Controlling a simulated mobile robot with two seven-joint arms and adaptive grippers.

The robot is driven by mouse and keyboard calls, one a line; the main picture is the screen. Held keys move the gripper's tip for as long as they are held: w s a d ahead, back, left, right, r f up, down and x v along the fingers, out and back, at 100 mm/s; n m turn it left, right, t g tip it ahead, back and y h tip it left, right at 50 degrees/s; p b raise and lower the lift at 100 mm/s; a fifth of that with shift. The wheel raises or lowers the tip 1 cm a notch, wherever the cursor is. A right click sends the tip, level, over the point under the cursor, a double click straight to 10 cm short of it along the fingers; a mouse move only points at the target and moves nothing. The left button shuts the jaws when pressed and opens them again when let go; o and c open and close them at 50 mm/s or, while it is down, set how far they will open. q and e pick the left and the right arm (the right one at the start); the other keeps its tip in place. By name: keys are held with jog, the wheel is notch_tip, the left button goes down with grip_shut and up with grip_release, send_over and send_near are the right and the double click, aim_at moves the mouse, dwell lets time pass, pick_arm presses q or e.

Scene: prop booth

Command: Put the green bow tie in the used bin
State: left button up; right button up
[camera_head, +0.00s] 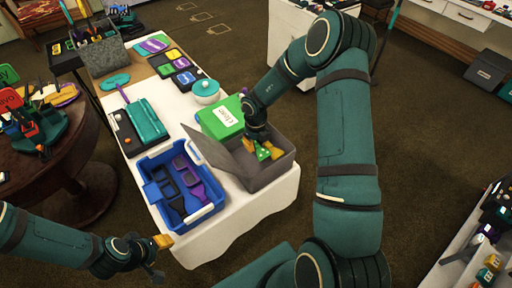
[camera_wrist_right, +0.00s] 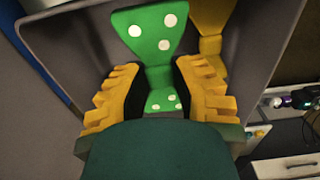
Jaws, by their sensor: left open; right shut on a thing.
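The green bow tie (camera_head: 263,153) has white dots. My right gripper (camera_head: 262,151) is shut on its narrow middle, inside the grey open box (camera_head: 272,173) near the table's front. In the right wrist view the bow tie (camera_wrist_right: 150,32) sits between the yellow fingers of the gripper (camera_wrist_right: 162,88), with grey box walls around it. A mustard piece (camera_wrist_right: 210,25) lies just behind it. I see no label reading "used" on any container. My left gripper (camera_head: 161,243) is open and empty, off the table's front left edge.
A blue crate (camera_head: 150,163) holding dark and purple items stands left of the grey box. A green sign or box with lettering (camera_head: 220,118) stands behind it, near a white-and-teal pot (camera_head: 206,92). A teal case (camera_head: 146,120) and a round dark table (camera_head: 85,150) are left.

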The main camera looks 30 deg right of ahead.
jog(key=shift+f, duration=0.95)
jog(key=shift+r, duration=0.1)
jog(key=shift+f, duration=0.55)
jog(key=o, duration=0.8)
